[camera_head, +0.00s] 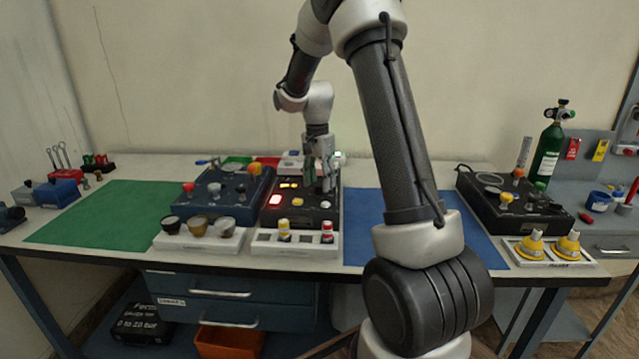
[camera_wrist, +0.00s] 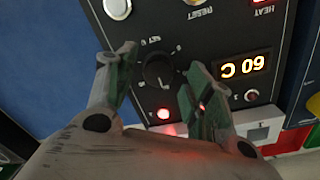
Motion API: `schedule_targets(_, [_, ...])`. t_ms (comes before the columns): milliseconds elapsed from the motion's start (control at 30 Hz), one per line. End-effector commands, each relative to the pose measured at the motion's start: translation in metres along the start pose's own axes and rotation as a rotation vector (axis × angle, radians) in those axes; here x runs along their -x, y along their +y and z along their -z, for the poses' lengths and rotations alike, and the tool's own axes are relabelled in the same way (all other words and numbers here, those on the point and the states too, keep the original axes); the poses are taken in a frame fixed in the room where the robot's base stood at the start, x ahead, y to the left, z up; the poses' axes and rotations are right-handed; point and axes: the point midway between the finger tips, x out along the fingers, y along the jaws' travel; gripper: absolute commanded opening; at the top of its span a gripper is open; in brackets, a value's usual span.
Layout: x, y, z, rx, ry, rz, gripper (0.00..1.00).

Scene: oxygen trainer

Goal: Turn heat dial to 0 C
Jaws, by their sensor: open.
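The heat dial (camera_wrist: 158,71) is a round black knob with a pointer ridge on a black panel in the wrist view. Tick marks and small labels surround it. My gripper (camera_wrist: 158,66) is open, with one finger at the left of the dial and the other at its right. Whether the fingers touch it I cannot tell. A display (camera_wrist: 243,65) beside the dial reads 60 C, seen upside down. In the head view, my gripper (camera_head: 322,180) points down over the black heat panel (camera_head: 305,222), and the dial is hidden there.
A blue panel box (camera_head: 225,185) stands left of the heat panel. A white rack with bottles (camera_head: 295,245) is in front. A blue mat (camera_head: 370,215) at the right is clear, as is a green mat (camera_head: 110,212) at the left.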

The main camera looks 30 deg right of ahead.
Motion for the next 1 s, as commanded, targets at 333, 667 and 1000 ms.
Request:
schedule_targets(333, [-0.0118,0.0004,-0.0002,0.001,0.000,0.000,0.53])
schedule_targets(667, [-0.0115,0.0003,-0.0003,0.001,0.000,0.000,0.07])
schedule_targets(1000, [-0.0113,0.0003,-0.0005,0.043,0.002,0.000,0.07])
